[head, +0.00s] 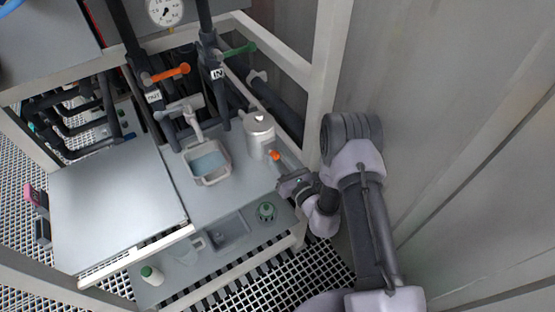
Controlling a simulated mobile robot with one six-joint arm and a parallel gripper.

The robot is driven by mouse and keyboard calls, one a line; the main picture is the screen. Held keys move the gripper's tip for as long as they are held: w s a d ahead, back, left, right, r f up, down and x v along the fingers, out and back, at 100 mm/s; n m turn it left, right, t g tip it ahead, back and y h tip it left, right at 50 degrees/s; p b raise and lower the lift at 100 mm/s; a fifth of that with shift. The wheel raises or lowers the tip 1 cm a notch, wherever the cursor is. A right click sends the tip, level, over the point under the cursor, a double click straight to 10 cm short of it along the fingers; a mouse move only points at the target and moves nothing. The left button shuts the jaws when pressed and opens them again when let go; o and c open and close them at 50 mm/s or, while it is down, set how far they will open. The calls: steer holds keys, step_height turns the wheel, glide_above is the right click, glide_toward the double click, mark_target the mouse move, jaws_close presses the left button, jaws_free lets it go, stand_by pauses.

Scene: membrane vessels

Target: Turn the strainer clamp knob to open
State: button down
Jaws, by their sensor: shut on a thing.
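The strainer (258,137) is a silvery metal canister with a domed lid, upright on the grey bench beside the frame post. Its clamp knob (275,154) is small and orange, low on the canister's right side. My gripper (281,163) reaches in from the lower right and is shut on the clamp knob. The fingertips are small here and partly hide the knob, so its turned angle cannot be told.
A pale tub (195,178) of bluish liquid stands left of the strainer. Pipes with an orange handle (170,73) and a green handle (238,50) rise behind. A frame post (328,75) stands close right.

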steer(key=n+b, duration=0.1)
steer(key=n, duration=0.3)
steer(key=shift+f+b, duration=0.1)
steer(key=shift+b, duration=0.3)
steer(key=n+b, duration=0.2)
steer(key=n, duration=0.2)
steer(key=shift+n, duration=0.3)
steer(key=n+b, duration=0.2)
steer(key=n, duration=0.1)
steer(key=shift+f+n+b, duration=0.1)
steer(key=shift+n+b, duration=0.2)
steer(key=shift+b, duration=0.05)
steer(key=n+b, duration=0.3)
steer(key=n, duration=0.1)
steer(key=shift+n+b, duration=0.3)
steer(key=shift+b, duration=0.1)
steer(key=n+b, duration=0.2)
steer(key=n, duration=0.1)
steer(key=shift+n, duration=2)
